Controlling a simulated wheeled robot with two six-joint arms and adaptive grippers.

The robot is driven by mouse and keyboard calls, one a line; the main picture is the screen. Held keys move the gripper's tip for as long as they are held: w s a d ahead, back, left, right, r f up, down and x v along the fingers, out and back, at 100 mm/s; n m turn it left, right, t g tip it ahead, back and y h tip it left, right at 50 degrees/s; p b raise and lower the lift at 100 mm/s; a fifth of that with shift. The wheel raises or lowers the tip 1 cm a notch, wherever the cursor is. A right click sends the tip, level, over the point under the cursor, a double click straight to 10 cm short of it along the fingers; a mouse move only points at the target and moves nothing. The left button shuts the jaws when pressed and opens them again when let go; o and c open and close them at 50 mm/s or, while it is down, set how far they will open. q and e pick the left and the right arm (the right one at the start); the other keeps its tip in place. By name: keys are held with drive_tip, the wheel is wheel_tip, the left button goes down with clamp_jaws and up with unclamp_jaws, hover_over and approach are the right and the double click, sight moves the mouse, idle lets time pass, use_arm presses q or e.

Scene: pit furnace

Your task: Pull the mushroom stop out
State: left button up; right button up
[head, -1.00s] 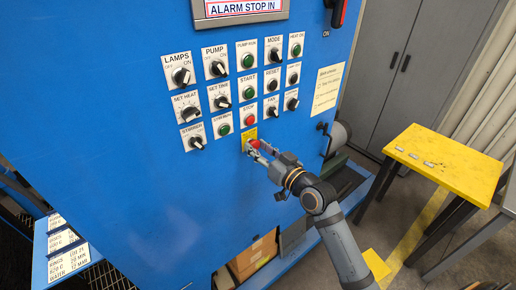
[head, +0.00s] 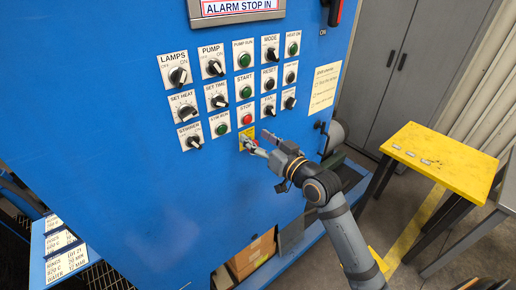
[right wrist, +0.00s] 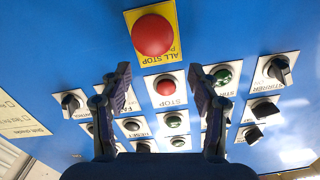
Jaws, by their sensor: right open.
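The mushroom stop (right wrist: 153,35) is a large red round button on a yellow plate marked ALL STOP, at the top of the right wrist view. In the head view its yellow plate (head: 245,132) shows below the STOP button, and the gripper largely hides the red head. My right gripper (head: 259,140) is open and empty, close to the panel beside the mushroom stop. In the right wrist view its fingers (right wrist: 158,72) are spread apart, with the mushroom head beyond their tips and not between them. My left gripper is not in view.
The blue panel holds several knobs and buttons, including a red STOP button (head: 246,118) just above the yellow plate. The display (head: 238,8) reads ALARM STOP IN. A yellow table (head: 440,158) stands at the right.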

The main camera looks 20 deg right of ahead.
wheel_tip(320, 180, up, 6)
drive_tip(key=shift+r, duration=0.15)
idle(0.3)
